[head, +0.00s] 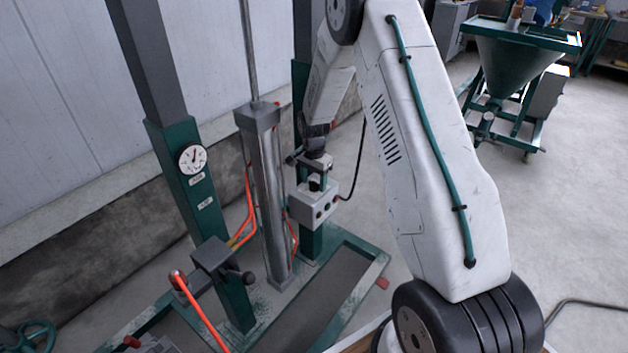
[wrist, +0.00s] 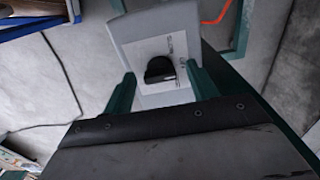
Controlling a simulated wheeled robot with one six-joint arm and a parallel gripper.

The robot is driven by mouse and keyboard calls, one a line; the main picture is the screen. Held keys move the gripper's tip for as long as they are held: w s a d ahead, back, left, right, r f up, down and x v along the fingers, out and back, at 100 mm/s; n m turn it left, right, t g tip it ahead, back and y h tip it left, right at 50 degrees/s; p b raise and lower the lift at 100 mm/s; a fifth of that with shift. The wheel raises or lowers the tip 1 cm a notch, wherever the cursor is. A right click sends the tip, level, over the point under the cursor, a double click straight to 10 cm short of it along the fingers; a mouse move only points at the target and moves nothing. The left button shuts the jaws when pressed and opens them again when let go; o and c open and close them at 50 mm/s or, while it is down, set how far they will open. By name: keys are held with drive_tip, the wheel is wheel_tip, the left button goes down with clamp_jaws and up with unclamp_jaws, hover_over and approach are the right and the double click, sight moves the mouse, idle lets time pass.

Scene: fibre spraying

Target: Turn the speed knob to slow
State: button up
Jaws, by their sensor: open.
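The speed knob (wrist: 160,69) is a small black knob on a pale label plate with partly legible lettering that seems to read SLOW. It sits on the grey control box (wrist: 140,25), which also shows in the head view (head: 306,207) on a green post. My gripper (wrist: 161,74) is open, with one green finger on either side of the knob. I cannot tell whether the fingers touch it, or which setting it points to. In the head view my gripper (head: 318,182) is directly above the box, and the knob is mostly hidden between the fingers.
A grey cylinder (head: 268,190) with orange hoses stands left of the box. A green post with a dial gauge (head: 192,159) is further left. A black cable (head: 357,165) hangs right of the box. A green hopper (head: 515,65) stands at the back right; floor before it is clear.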

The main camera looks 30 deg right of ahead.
drive_tip(key=c, duration=1)
drive_tip(key=shift+n, duration=0.4)
drive_tip(key=n, duration=0.4)
drive_tip(key=shift+n, duration=2.5)
drive_tip(key=o, duration=1)
drive_tip(key=shift+s, duration=0.1)
